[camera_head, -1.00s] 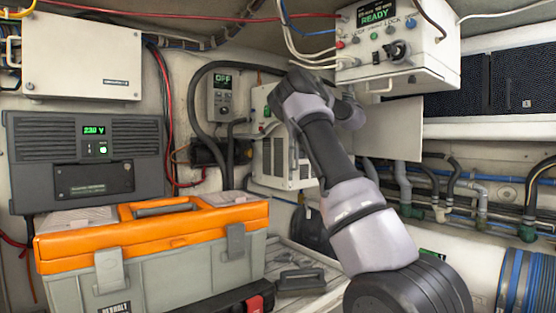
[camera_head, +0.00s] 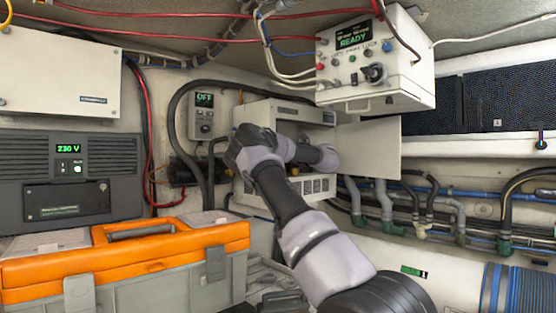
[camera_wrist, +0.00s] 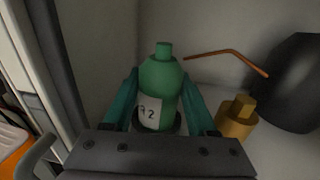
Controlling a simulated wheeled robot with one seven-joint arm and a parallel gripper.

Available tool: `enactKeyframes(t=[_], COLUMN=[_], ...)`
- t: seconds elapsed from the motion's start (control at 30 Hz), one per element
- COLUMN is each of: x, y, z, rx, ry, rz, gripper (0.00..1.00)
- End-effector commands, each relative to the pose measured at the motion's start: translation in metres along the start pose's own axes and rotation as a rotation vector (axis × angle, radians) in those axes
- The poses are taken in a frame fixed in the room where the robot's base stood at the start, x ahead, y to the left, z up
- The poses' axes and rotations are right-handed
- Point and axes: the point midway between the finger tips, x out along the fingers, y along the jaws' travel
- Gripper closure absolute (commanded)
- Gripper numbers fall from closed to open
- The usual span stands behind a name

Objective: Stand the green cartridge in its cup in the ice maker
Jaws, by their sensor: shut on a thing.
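The green cartridge (camera_wrist: 160,78) stands upright in the wrist view, with a narrow neck on top and a white label ending in "2". My gripper (camera_wrist: 158,92) is shut on it, one teal finger on each side. A dark round rim (camera_wrist: 178,124), perhaps the cup, shows around the cartridge's foot; I cannot tell whether the cartridge rests in it. The ice maker (camera_head: 257,113) is a white cabinet in the head view, its door (camera_head: 368,150) swung open to the right. My arm reaches to its opening and hides much of the inside. The gripper and cartridge are hidden there.
In the wrist view a brass fitting (camera_wrist: 237,119) stands right of the cartridge, with a thin copper tube (camera_wrist: 228,56) and a dark rounded body (camera_wrist: 291,85) behind. A pale wall is close on the left. An orange-lidded toolbox (camera_head: 130,250) and a control box (camera_head: 375,60) flank my arm.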

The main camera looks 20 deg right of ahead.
Motion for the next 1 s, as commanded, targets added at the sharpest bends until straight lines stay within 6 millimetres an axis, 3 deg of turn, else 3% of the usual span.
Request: enactKeyframes(t=[0.23,0.27,0.3,0.33,0.7,0.87,1.0], x=[0.000,0.000,0.000,0.000,0.000,-0.024,-0.056], y=[0.000,0.000,0.000,0.000,0.000,-0.001,-0.001], z=[-0.002,-0.002,-0.002,-0.002,0.000,0.003,0.003], rx=[0.001,0.000,0.000,0.000,0.000,0.003,0.004], ry=[-0.002,-0.001,-0.001,-0.001,0.001,-0.005,-0.006], rz=[0.000,0.000,0.000,0.000,0.000,-0.003,-0.004], gripper=[0.98,0.31,0.16,0.12,0.12,0.12,0.12])
